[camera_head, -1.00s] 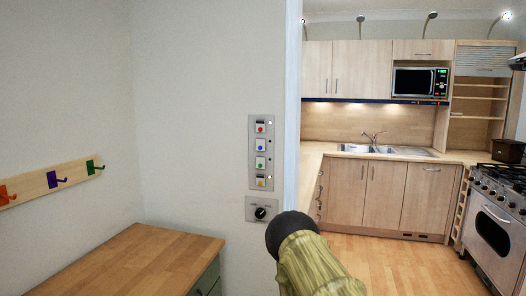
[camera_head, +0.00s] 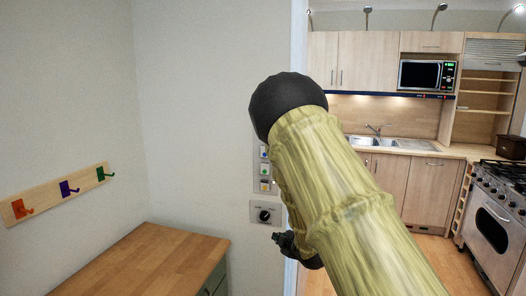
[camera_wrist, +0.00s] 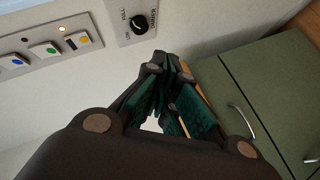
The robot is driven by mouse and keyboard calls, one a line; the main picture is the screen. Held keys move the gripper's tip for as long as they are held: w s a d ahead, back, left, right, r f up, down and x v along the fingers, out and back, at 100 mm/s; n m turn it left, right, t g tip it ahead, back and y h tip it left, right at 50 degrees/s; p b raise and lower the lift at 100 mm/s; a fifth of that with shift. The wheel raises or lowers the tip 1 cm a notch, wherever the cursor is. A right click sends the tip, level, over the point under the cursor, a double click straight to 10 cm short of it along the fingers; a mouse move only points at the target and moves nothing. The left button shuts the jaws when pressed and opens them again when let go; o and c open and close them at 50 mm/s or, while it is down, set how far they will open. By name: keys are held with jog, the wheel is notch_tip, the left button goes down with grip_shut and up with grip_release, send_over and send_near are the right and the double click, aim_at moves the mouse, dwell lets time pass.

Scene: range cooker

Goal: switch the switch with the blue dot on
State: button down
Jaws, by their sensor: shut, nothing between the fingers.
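The switch panel (camera_head: 258,178) is on the white wall left of the door edge, partly hidden by my arm. The switch with the blue dot (camera_head: 264,152) shows above the green-dot switch (camera_head: 264,169) and the yellow-dot switch (camera_head: 264,186); the red-dot one is hidden. In the wrist view the blue-dot switch (camera_wrist: 15,62) is at the far left edge; its lamp is not clear. A lamp glows by the yellow-dot switch (camera_wrist: 80,41). My gripper (camera_head: 277,237) is shut and empty, below the panel; its fingers (camera_wrist: 165,62) show in the wrist view, apart from the switches.
A black dial (camera_head: 264,215) on its own plate sits just below the panel, near my gripper. A wooden-topped green cabinet (camera_head: 150,262) stands at lower left. A hook rail (camera_head: 62,193) is on the left wall. The kitchen with its cooker (camera_head: 495,220) lies to the right.

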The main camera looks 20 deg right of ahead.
jog(key=w+r+n+t+y+p, duration=0.1)
jog(key=w+r+n, duration=0.2)
jog(key=r, duration=0.9)
jog(key=w+r+n+t+y+p, duration=0.1)
jog(key=w+r, duration=0.4)
jog(key=r, duration=0.8)
jog(key=shift+a+n+t, duration=0.2)
jog(key=shift+n+t, duration=0.3)
jog(key=shift+n, duration=0.4)
jog(key=shift+w+r+p, duration=0.1)
jog(key=shift+r+p, duration=0.05)
jog(key=shift+p, duration=0.15)
jog(key=d+p+x, duration=0.1)
jog(key=p+x, duration=0.1)
jog(key=x, duration=0.2)
jog(key=p+x, duration=0.3)
jog(key=x, duration=0.1)
jog(key=d+p+x, duration=0.1)
jog(key=p+x, duration=0.1)
jog(key=x, duration=0.2)
jog(key=shift+w+d+f+p, duration=0.25)
jog(key=shift+w+p, duration=0.15)
jog(key=shift+w, duration=0.15)
jog(key=shift+f, duration=0.1)
